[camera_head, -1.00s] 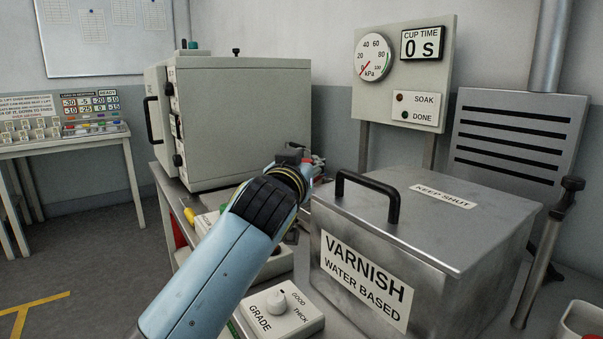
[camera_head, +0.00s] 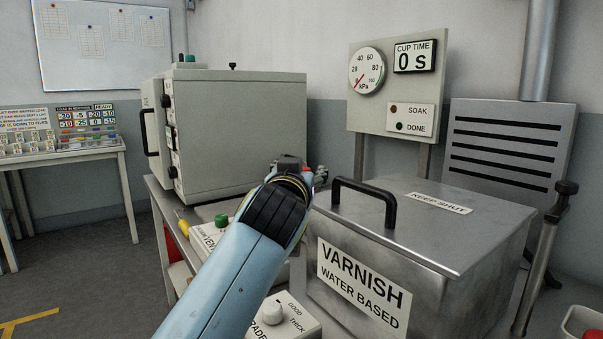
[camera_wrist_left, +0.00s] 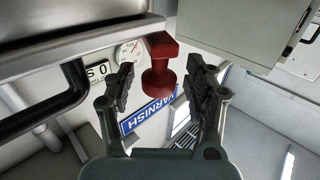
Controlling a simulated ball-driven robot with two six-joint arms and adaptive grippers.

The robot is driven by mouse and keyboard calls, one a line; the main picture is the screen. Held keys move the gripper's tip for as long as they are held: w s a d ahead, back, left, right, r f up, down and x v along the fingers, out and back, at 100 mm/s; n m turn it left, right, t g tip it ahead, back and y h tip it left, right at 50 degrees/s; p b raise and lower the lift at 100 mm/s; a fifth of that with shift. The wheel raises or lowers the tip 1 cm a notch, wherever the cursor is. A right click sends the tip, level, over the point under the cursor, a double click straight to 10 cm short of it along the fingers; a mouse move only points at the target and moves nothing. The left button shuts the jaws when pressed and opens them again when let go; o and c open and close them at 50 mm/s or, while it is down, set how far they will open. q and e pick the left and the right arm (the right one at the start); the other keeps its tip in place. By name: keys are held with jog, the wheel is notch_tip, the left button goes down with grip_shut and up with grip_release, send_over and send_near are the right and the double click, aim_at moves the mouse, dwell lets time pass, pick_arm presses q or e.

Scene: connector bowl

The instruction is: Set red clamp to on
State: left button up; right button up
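A red clamp (camera_wrist_left: 160,66), a knob-like piece with a wide top and round base, shows in the left wrist view. It sits between the fingers of my left gripper (camera_wrist_left: 161,75), which is open, with a visible gap on both sides. In the head view my left gripper (camera_head: 307,174) is beside the near left rear of the steel varnish tank (camera_head: 400,245), and my wrist hides most of it. A small red patch shows by the fingers there; I cannot tell whether it is the clamp. My right gripper is not in view.
The tank has a black handle (camera_head: 365,190). A grey oven-like cabinet (camera_head: 240,125) stands behind my left arm. A gauge panel (camera_head: 397,90) stands behind the tank. A grade dial box (camera_head: 285,318) and a box with a green button (camera_head: 221,220) are near my forearm.

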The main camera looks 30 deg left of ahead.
pick_arm(q)
jog(key=shift+w, duration=0.15)
jog(key=shift+r, duration=0.2)
notch_tip(320, 180, up, 10)
jog(key=shift+f, duration=0.2)
jog(key=shift+c, duration=0.2)
